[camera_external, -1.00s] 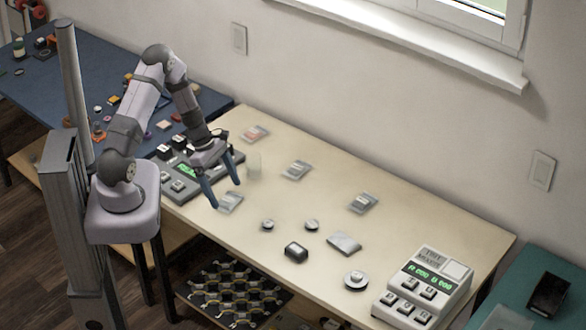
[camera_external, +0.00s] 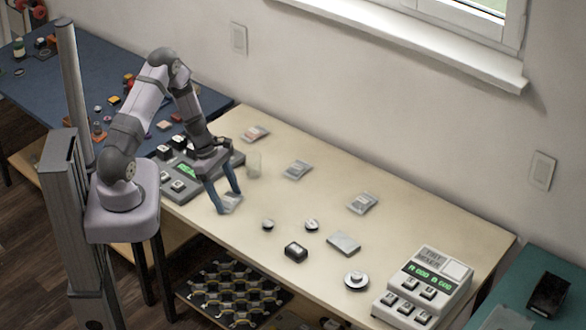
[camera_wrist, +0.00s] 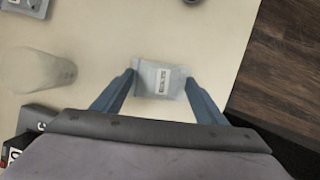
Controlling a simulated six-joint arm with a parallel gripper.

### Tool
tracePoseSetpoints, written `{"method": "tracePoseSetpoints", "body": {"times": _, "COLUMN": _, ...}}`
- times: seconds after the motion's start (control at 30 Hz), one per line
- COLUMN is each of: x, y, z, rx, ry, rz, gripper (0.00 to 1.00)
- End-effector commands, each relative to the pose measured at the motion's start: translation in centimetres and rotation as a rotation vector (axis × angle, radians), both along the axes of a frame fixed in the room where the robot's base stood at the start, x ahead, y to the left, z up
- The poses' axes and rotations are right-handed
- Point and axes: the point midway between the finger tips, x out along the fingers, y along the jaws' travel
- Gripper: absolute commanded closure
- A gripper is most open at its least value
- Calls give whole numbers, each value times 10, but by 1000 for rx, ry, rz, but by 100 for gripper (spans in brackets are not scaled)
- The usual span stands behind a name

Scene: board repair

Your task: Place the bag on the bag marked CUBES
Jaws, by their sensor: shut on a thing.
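A small clear-grey bag (camera_external: 233,203) with a white label lies near the front edge of the cream table. In the wrist view the bag (camera_wrist: 161,79) sits between my fingertips, its label print too small to read. My gripper (camera_external: 229,201) is shut on this bag, with the blue fingers pressed at its two sides. Other bags lie on the table: one with reddish contents (camera_external: 256,133) at the back left, one in the middle (camera_external: 297,169), and one farther right (camera_external: 362,203). I cannot read which of them is marked CUBES.
A translucent cup (camera_external: 254,164) stands just behind my gripper. A grey keypad device (camera_external: 178,190) is to its left. Small discs, a dark box (camera_external: 296,252), a silver packet (camera_external: 343,242) and a white device (camera_external: 424,288) lie to the right. The table between the bags is clear.

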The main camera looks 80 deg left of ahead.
Motion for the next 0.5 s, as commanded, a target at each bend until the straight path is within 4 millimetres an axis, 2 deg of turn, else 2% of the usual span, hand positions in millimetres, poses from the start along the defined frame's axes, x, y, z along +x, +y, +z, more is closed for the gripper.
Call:
{"method": "tracePoseSetpoints", "body": {"times": 0.27, "x": 1, "y": 1, "z": 9, "rx": 2, "ry": -2, "rz": -2, "gripper": 59}}
{"method": "tracePoseSetpoints", "body": {"times": 0.5, "x": 1, "y": 1, "z": 36, "rx": 4, "ry": -3, "rz": -1, "gripper": 59}}
